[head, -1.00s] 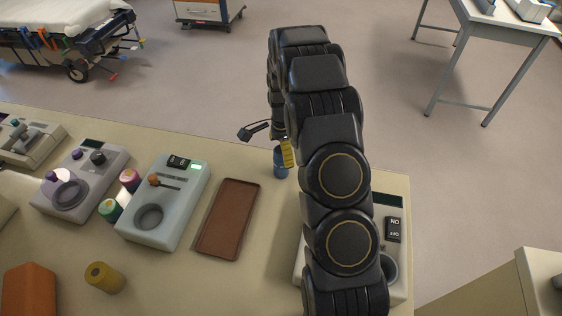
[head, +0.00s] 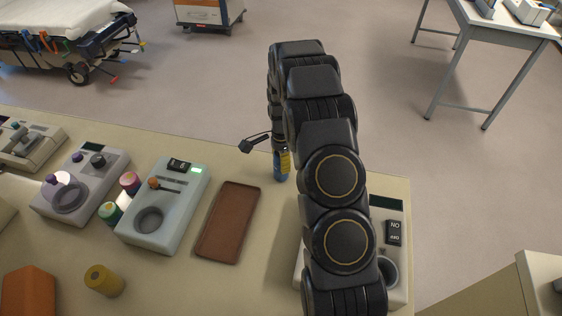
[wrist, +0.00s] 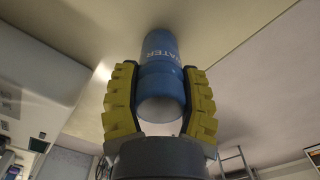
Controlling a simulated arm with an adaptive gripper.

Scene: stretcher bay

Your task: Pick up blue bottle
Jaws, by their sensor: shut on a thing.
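The blue bottle (head: 281,174) stands near the far edge of the table, to the right of the brown tray, with my arm partly in front of it. In the wrist view the blue bottle (wrist: 160,78) has white lettering that reads in part "ATER". My gripper (head: 281,158) is at the bottle from above. In the wrist view its two yellow ridged fingers (wrist: 160,95) lie on both sides of the bottle, shut on it. The bottle's far end still appears to meet the table surface.
The empty brown tray (head: 228,222) lies left of the bottle. A pale device (head: 165,205), a purple-knobbed device (head: 80,183) and two small striped cylinders stand farther left. A yellow cylinder (head: 104,281) and an orange block (head: 29,291) are near the front. Another device (head: 392,228) is partly behind my arm.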

